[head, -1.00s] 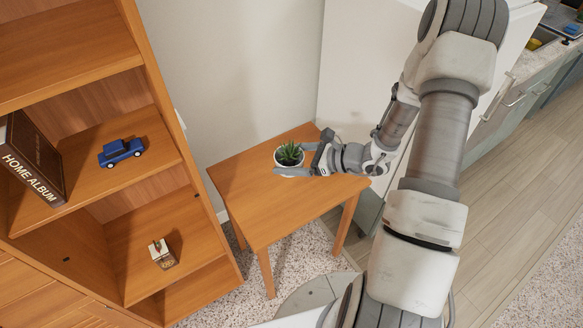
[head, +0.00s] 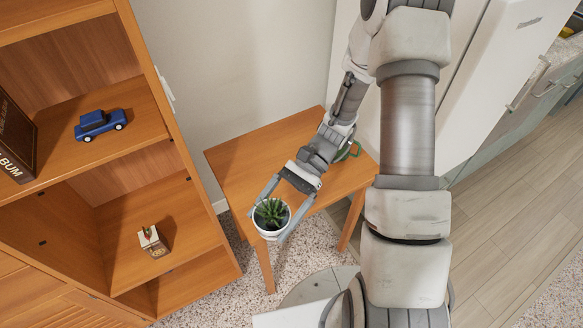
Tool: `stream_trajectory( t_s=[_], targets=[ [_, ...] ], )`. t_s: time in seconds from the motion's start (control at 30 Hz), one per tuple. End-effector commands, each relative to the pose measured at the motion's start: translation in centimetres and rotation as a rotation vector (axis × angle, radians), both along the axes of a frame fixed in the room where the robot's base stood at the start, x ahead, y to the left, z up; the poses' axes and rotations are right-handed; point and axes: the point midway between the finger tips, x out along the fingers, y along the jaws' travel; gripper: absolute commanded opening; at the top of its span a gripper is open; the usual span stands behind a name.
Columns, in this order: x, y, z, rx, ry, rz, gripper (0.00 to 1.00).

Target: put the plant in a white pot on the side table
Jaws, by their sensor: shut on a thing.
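The plant in a white pot (head: 270,217) is a spiky green succulent, upright between the fingers of my gripper (head: 267,226). My gripper is shut on the pot, one finger on each side of it. The pot appears near the front-left corner of the wooden side table (head: 238,165), and looks larger than before. It seems raised above the table, but the gap under it cannot be seen. The pot and my arm hide parts of the tabletop.
A wooden shelf unit (head: 180,205) stands left of the table, holding a blue toy car (head: 101,123), a dark album (head: 15,140) and a small box-like item (head: 152,241). A wall lies behind the table. The tabletop's back left is bare.

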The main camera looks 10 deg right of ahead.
Motion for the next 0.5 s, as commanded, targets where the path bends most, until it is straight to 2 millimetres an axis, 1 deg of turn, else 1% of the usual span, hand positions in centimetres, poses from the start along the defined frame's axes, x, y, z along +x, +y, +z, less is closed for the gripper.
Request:
stream_trajectory(
  t_s=[0.03,0.1,0.17,0.2,0.33,0.4,0.5],
  targets=[
    [-1.4,-0.1,-1.4,0.001,0.001,0.104,0.22],
    [-3.1,-0.8,-2.3,0.002,0.000,0.247,0.22],
    [-4.5,-1.5,-3.0,0.001,0.000,0.368,0.22],
    [-5.3,-2.1,-3.5,0.001,0.000,0.451,0.22],
    [-7.3,-4.3,-5.1,0.002,0.000,0.715,0.22],
    [-8.0,-5.7,-5.9,0.002,0.002,0.857,0.22],
    [-8.4,-7.8,-7.0,0.002,0.001,1.059,0.22]
  ],
)
